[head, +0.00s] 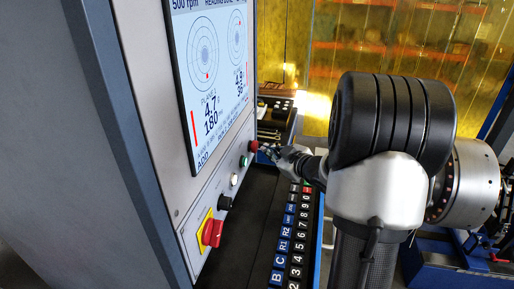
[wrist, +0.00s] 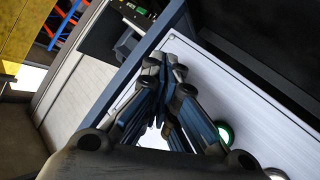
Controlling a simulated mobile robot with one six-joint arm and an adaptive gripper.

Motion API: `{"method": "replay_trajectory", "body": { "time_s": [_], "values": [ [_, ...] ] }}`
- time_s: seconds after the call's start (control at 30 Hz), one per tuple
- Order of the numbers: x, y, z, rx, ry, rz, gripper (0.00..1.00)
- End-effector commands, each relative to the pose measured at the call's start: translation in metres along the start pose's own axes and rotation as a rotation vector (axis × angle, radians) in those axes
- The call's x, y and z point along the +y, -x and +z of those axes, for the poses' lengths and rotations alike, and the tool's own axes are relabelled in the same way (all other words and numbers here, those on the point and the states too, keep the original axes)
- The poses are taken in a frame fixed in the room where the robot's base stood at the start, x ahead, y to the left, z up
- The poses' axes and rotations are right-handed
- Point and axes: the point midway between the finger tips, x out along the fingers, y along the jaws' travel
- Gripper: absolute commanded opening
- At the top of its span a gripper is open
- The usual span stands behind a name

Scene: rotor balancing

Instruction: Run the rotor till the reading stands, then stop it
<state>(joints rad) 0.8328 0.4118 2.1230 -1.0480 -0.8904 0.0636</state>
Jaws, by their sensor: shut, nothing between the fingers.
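The control cabinet's screen (head: 210,65) shows "500 rpm" at its cut-off top edge, two round plots with red dots, and for plane 1 the figures 4.7 and 180. The red button (head: 253,146) is on the panel below the screen, with the green button (head: 243,161) beside it. My gripper (head: 268,150) is shut and empty, its tips close to the red button; I cannot tell if they touch. In the wrist view the shut fingers (wrist: 165,75) are against the pale panel, with the green button (wrist: 225,133) beside them. The red button is hidden there.
A white button (head: 233,179), a black knob (head: 225,202) and a red switch on a yellow plate (head: 210,232) are lower on the panel. A keyed shelf (head: 292,235) juts out below. A grey, drilled round part (head: 470,185) is on the right, partly behind my arm.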

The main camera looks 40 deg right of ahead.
Motion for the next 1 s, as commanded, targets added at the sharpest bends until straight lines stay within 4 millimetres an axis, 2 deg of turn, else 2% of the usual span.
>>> {"method": "replay_trajectory", "body": {
  "time_s": [1.0],
  "values": [
    [-0.0060, -0.0087, -0.0063, 0.000, 0.001, 0.000, 0.00]
  ]
}}
